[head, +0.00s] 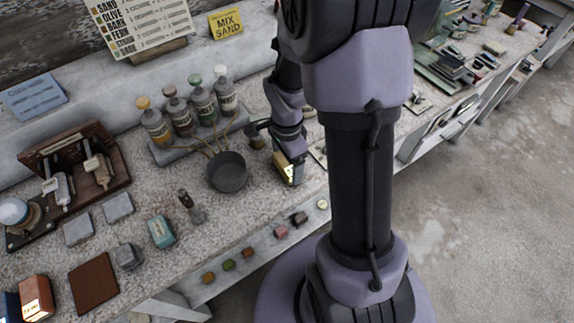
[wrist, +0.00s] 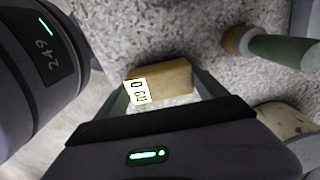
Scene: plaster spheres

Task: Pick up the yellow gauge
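The yellow gauge (wrist: 172,79) is a small yellow block with a white, black-lettered label on one end. In the wrist view it lies on the speckled counter between the two fingers of my gripper (wrist: 163,90). The fingers stand apart on either side of it, with a narrow gap visible at the right one. In the head view my gripper (head: 289,160) is low over the counter, right of the dark pan, and the gauge (head: 292,174) partly shows at its fingers. The rest of the gauge is hidden there.
In the wrist view a green-handled tool (wrist: 282,48) lies close on the right. In the head view the dark pan (head: 228,172) is left of my gripper, with a rack of several bottles (head: 203,106) behind. The counter's front edge is close.

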